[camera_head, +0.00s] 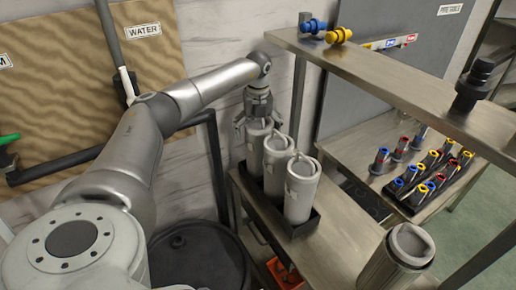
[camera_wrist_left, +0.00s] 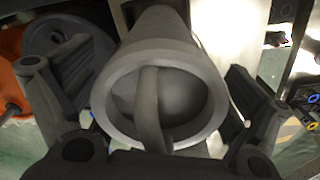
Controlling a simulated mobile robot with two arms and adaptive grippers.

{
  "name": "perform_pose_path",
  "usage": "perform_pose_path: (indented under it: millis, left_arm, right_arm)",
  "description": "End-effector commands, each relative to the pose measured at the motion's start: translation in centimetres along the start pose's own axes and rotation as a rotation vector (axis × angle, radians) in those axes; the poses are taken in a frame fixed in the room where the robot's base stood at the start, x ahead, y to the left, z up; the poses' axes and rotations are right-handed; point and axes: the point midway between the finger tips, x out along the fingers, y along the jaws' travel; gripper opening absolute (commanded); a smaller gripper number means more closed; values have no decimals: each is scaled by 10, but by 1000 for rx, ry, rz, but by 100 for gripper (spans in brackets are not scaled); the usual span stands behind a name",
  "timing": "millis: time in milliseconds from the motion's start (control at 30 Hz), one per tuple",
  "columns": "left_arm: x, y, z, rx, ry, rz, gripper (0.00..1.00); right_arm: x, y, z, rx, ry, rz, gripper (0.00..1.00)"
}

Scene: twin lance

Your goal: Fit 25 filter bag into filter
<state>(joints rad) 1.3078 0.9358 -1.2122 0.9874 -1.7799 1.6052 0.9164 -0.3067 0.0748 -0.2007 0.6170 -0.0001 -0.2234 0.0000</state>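Three grey cylindrical filter bags stand upright in a dark rack (camera_head: 290,226): a rear one (camera_head: 256,150), a middle one (camera_head: 275,168) and a front one (camera_head: 299,197). My left gripper (camera_head: 258,122) is over the top of the rear bag, pointing down. In the left wrist view its fingers are spread on both sides of a round bag rim (camera_wrist_left: 102,105) with a strap handle across it. A gap shows beside the right finger. An open-topped grey cylinder (camera_head: 405,262) stands at the lower right and may be the filter; no number is readable. My right gripper is not in view.
A metal shelf (camera_head: 400,88) runs above the bench (camera_head: 345,240), carrying blue and yellow fittings (camera_head: 338,36) and a black fitting (camera_head: 474,85). A rack of coloured fittings (camera_head: 430,180) is behind. A black drum (camera_head: 195,262) stands left of the bench.

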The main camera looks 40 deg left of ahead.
Motion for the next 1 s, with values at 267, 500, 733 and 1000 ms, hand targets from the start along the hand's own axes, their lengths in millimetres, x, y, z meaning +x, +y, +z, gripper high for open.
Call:
perform_pose_path:
  millis: [267, 500, 733, 1000]
  left_arm:
    - [0, 0, 0, 0, 0, 0, 64]
    - [0, 0, 0, 0, 0, 0, 33]
    - [-2, 0, 0, 0, -1, -1, 32]
    - [-38, -2, 1, 0, -5, -7, 32]
  right_arm:
    - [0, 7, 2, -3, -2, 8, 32]
    - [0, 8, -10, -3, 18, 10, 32]
    - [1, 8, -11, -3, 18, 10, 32]
    - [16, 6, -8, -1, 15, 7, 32]
